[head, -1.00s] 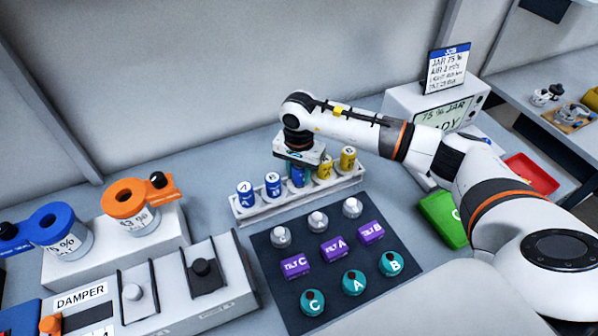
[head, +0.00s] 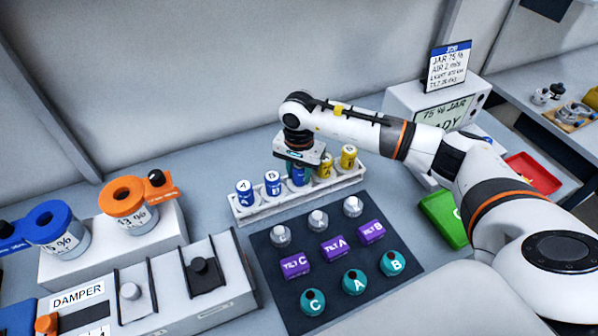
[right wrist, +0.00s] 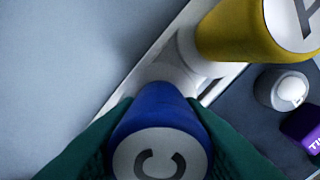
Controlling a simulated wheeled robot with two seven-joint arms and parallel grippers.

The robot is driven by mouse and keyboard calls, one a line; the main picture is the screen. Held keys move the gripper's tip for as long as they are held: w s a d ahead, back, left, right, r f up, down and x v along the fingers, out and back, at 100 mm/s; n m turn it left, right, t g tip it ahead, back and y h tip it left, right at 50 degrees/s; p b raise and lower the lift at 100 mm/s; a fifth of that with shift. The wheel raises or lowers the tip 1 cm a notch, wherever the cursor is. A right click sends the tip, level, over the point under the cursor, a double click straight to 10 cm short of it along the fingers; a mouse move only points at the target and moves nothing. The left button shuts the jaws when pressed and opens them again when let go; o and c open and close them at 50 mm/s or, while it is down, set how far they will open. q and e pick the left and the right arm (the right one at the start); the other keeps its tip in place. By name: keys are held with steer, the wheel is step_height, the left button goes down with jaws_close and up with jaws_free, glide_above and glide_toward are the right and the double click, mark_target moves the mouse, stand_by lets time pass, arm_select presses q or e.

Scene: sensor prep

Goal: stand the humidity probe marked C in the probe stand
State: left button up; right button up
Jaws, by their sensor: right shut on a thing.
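My right gripper (head: 298,168) is over the middle of a long pale rack (head: 262,211). It is shut on a blue probe marked C, which shows in the right wrist view (right wrist: 158,115) between the green fingers. In the head view the blue probe (head: 298,179) is partly hidden under the gripper, in line with the rack's row. I cannot tell whether it is fully seated. Two other blue probes stand to its left, the nearer one (head: 273,183) marked B. Yellow probes (head: 348,157) stand to its right. My left gripper is not in view.
A dark mat (head: 267,267) in front of the rack carries grey-topped pieces, purple blocks (head: 333,248) and teal round pieces (head: 354,282). A damper box (head: 225,308) and orange-lidded jar (head: 133,214) are on the left. A green tray (head: 440,218) lies right.

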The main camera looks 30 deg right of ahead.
steer(key=shift+f+b, duration=0.3)
steer(key=shift+b, duration=0.15)
stand_by(0.5)
steer(key=o, duration=1.3)
steer(key=shift+o, duration=0.2)
steer(key=shift+r, duration=0.2)
steer(key=shift+r+p, duration=2.05)
steer(key=shift+r, duration=1.85)
